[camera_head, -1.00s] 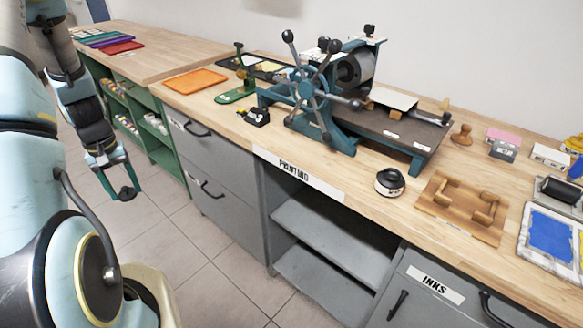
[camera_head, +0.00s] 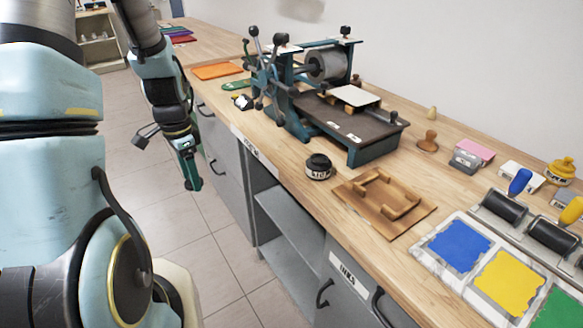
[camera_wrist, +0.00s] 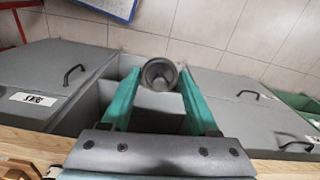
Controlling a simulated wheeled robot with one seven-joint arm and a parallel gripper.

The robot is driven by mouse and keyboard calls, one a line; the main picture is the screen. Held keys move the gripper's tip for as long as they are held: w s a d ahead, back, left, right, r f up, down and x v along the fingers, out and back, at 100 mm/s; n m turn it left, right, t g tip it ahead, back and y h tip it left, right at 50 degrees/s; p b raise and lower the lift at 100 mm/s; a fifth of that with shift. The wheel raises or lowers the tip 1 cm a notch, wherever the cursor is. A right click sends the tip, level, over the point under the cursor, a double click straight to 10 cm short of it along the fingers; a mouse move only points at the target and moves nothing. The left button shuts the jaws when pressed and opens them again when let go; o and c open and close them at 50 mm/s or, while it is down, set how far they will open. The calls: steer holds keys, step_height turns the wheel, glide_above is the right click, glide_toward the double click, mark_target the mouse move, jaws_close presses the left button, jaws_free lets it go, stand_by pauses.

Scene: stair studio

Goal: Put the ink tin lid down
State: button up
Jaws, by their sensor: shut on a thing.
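My gripper (camera_head: 190,182) hangs beside the counter's front edge, over the floor aisle, with green fingers pointing down. In the wrist view its fingers (camera_wrist: 158,80) are shut on the ink tin lid (camera_wrist: 159,73), a small dark round piece with a hollow grey inside. The lid cannot be made out in the head view. A black ink tin (camera_head: 319,167) with a white label stands upright on the wooden counter (camera_head: 290,160), between the press and a wooden board. The gripper is apart from the tin, to its left.
A teal press (camera_head: 335,110) stands behind the tin. The wooden board with handles (camera_head: 381,202) lies to the tin's right. Ink slabs (camera_head: 458,247) and rollers (camera_head: 500,207) fill the right side. Grey drawers and open shelves (camera_head: 290,228) are below the counter. Bare wood surrounds the tin's left.

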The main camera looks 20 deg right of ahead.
steer(key=s+d+r+m, duration=0.4)
steer(key=s+d+m, duration=0.25)
steer(key=m, duration=0.85)
steer(key=m+p, duration=0.2)
glide_toward(290, 164)
step_height(290, 164, down, 6)
steer(key=shift+a+r, duration=0.15)
steer(key=shift+p, duration=0.3)
steer(key=shift+f, duration=0.4)
steer(key=shift+f, duration=0.2)
steer(key=o, duration=1.3)
steer(key=shift+r, duration=0.1)
steer(key=shift+o, duration=0.2)
